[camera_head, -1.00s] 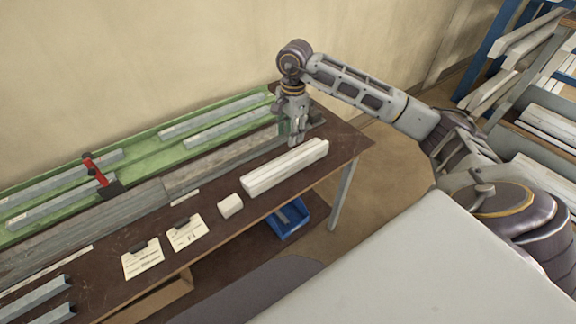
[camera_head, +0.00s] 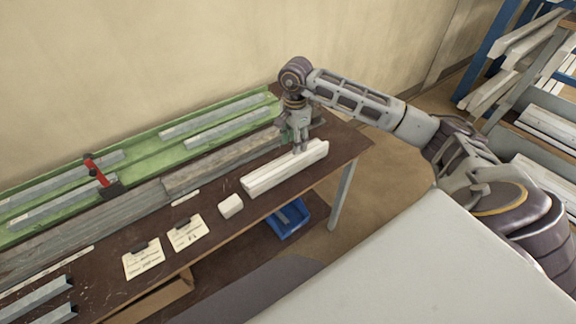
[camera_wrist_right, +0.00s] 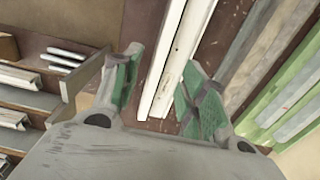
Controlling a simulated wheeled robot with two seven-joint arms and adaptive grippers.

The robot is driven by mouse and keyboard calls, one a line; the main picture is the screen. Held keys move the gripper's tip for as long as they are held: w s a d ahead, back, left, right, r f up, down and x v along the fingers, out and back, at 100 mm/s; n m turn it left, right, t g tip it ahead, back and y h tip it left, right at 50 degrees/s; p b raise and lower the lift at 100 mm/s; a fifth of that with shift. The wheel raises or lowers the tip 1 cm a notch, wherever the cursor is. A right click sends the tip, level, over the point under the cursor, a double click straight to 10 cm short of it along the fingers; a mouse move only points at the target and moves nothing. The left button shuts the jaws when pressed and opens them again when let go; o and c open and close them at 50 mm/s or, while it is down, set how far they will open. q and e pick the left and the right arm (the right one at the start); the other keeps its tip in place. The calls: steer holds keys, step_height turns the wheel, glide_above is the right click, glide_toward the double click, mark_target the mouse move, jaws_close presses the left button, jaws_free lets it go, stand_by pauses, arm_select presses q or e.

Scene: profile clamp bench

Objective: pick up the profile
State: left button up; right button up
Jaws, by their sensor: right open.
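A long white profile (camera_head: 282,168) lies on the brown bench near its right end. My right gripper (camera_head: 299,148) is above the far right end of the profile, pointing down. In the right wrist view the profile (camera_wrist_right: 178,55) runs up between the two green-padded fingers of the gripper (camera_wrist_right: 160,97). The fingers are apart and the gap between them holds nothing gripped. From these views I cannot tell how far above the profile the fingertips are. My left gripper is not in view.
A small white block (camera_head: 231,206) and two labelled cards (camera_head: 188,233) lie left of the profile. Behind are grey bars (camera_head: 225,164) and a green tray (camera_head: 150,148) with metal bars. A red-handled clamp (camera_head: 97,171) stands further left. A blue bin (camera_head: 288,220) is below the bench.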

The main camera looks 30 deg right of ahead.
glide_above(293, 161)
step_height(293, 161, down, 4)
steer(key=shift+s+f, duration=0.1)
steer(key=shift+s, duration=0.05)
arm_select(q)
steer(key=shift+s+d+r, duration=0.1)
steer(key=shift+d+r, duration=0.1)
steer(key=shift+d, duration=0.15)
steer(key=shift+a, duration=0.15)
arm_select(e)
steer(key=shift+f+p, duration=0.55)
steer(key=shift+f, duration=0.4)
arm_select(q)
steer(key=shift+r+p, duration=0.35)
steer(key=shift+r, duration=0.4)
arm_select(e)
steer(key=shift+d+f, duration=0.1)
steer(key=shift+f, duration=1.55)
jaws_close()
